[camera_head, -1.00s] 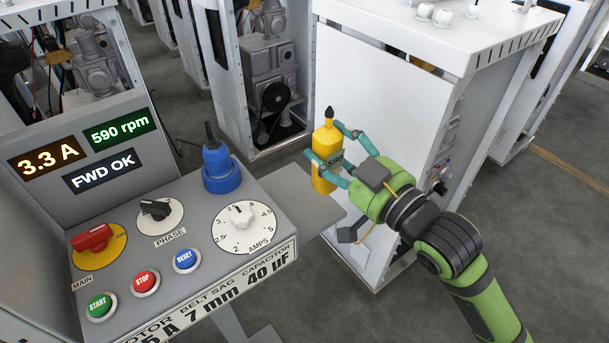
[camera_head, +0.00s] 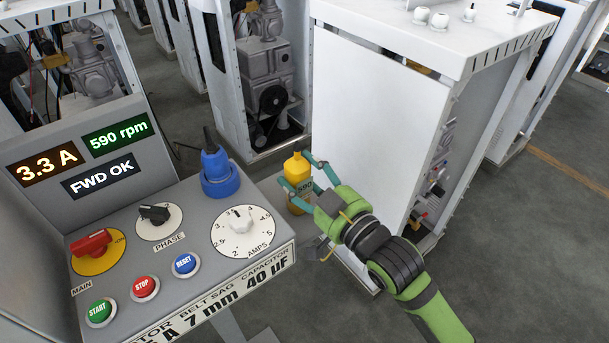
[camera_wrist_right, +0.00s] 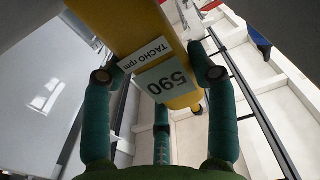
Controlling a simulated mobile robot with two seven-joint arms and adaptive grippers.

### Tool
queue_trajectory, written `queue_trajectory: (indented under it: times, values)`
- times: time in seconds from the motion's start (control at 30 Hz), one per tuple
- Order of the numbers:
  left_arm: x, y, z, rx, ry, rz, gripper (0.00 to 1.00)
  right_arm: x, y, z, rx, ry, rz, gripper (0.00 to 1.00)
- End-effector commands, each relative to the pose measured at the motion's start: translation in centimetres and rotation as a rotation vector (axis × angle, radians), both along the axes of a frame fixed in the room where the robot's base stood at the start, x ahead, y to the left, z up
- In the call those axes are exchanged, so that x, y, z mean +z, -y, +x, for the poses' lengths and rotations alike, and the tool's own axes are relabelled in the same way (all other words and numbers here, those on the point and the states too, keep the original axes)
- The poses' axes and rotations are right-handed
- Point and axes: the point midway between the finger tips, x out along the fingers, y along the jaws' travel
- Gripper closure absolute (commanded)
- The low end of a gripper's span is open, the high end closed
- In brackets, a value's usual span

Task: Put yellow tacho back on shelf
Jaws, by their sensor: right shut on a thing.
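The yellow tacho (camera_head: 297,166) is a bottle-shaped meter; its label in the right wrist view reads "TACHO rpm 590". It also shows in the wrist view (camera_wrist_right: 120,25). My right gripper (camera_head: 299,173) is shut on it, with teal fingers around its body. My left gripper is not in view.
A blue holder (camera_head: 219,180) with a dark cable stands at the panel's back right corner. The panel (camera_head: 190,215) carries knobs and buttons, and its displays read 3.3 A, 590 rpm and FWD OK. A white cabinet (camera_head: 375,130) stands close behind my right gripper.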

Motion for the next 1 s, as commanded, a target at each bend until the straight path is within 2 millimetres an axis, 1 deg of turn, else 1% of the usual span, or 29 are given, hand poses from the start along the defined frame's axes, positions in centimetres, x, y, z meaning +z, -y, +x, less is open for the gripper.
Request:
queue_trajectory:
  times: [0.07, 0.1, 0.13, 0.47, 0.57, 0.67, 0.77, 1.0]
  values:
    - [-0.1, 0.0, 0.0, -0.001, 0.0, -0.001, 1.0, -0.3, 0.0, 0.0, 0.0, 0.0, 0.0, 0.81]
    - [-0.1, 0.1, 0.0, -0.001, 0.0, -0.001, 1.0, -0.3, 0.0, 0.0, 0.0, -0.002, -0.001, 0.3]
    - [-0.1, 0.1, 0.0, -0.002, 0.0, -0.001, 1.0, -0.3, 0.0, 0.0, 0.0, -0.002, -0.001, 0.18]
    - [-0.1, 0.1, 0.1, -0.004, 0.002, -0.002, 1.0, -0.3, 0.0, 0.0, 0.0, -0.002, -0.001, 0.18]
    - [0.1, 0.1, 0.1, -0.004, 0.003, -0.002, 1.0, 0.3, 0.0, 0.0, 0.0, 0.0, 0.0, 0.18]
    - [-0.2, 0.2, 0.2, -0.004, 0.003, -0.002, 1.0, -0.2, 0.7, -1.0, 0.0, -0.003, -0.001, 0.18]
    - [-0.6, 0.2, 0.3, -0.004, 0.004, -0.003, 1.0, -0.2, 1.9, -2.6, 0.0, -0.002, -0.004, 0.18]
    - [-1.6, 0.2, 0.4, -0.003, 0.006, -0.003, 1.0, -0.3, 5.2, -7.1, 0.0, -0.003, -0.005, 0.18]
